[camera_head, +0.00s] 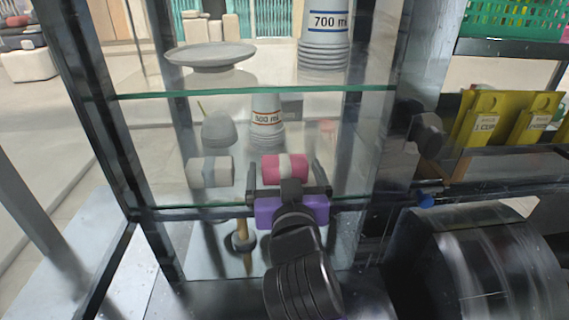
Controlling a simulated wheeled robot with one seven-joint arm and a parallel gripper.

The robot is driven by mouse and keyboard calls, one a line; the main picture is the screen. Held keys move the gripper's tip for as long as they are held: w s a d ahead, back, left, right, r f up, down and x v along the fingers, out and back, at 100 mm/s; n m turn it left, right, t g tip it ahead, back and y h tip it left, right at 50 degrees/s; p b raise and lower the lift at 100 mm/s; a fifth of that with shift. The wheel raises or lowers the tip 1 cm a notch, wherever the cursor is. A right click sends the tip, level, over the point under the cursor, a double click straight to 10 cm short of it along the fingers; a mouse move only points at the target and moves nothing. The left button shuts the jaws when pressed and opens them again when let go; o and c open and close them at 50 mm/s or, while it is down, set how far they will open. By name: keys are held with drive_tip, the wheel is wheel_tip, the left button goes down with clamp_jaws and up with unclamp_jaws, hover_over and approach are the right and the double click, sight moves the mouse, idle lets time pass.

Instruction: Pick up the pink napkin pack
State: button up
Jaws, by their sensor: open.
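The pink napkin pack (271,170) is a small roll with a pale band around its middle. It lies on its side on the lower glass shelf (160,199) of the press cabinet. My gripper (289,179) is open, with its two dark fingers pointing into the shelf space. From this view the fingers appear to either side of the pack, left and right. I cannot tell how deep they reach or whether they touch it. The gripper's body hides the pack's lower front part.
A grey napkin pack (210,172) lies left of the pink one. Behind stand a 500 ml cup stack (267,130) and a grey dome (219,129). An upper glass shelf (130,95) holds a plate (209,57) and a 700 ml stack (325,45). Metal posts flank the opening.

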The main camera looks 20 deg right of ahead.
drive_tip(key=shift+x, duration=1.25)
drive_tip(key=c, duration=1.3)
